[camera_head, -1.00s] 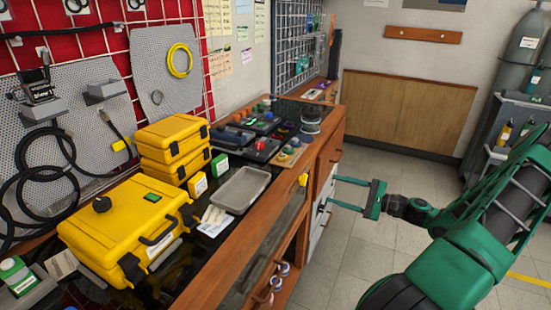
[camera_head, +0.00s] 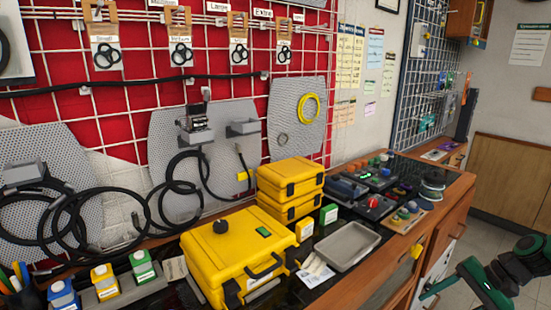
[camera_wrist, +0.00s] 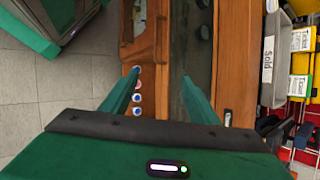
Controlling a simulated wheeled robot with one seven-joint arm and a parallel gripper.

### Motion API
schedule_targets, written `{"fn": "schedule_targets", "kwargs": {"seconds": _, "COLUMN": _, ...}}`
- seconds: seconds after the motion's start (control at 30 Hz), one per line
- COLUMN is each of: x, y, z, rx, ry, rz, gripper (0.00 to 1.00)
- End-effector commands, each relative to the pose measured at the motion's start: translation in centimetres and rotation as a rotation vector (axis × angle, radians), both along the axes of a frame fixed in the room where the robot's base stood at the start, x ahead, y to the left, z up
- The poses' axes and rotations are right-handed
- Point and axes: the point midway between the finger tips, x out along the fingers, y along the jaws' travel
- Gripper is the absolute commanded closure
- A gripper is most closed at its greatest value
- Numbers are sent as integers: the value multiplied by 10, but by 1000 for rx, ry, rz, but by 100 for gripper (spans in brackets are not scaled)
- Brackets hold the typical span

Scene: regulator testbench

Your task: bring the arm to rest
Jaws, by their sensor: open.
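My gripper (camera_wrist: 160,78) is open and empty in the wrist view, with its two green fingers apart. The wooden bench edge and an open shelf with small blue-and-white round items (camera_wrist: 137,98) lie beyond and below the fingers. In the head view, part of my green gripper and wrist (camera_head: 484,284) shows at the lower right corner, beside the front of the workbench (camera_head: 440,222). The rest of my arm is out of that view.
A grey tray (camera_head: 347,247), yellow cases (camera_head: 235,258) and small boxes stand on the bench. A pegboard wall with hanging cables (camera_head: 170,195) rises behind it. Tiled floor (camera_wrist: 85,80) is bare beside the bench in the wrist view.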

Motion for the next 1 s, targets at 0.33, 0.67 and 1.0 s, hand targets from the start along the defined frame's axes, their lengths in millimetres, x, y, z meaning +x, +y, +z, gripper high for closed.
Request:
{"fn": "schedule_targets", "kwargs": {"seconds": 0.33, "x": -55, "y": 4, "z": 54, "rx": -324, "ry": 78, "rz": 203, "gripper": 45}}
{"fn": "schedule_targets", "kwargs": {"seconds": 0.67, "x": -114, "y": 8, "z": 112, "rx": -538, "ry": 94, "rz": 311, "gripper": 45}}
{"fn": "schedule_targets", "kwargs": {"seconds": 1.0, "x": -174, "y": 16, "z": 151, "rx": -638, "ry": 65, "rz": 364, "gripper": 45}}
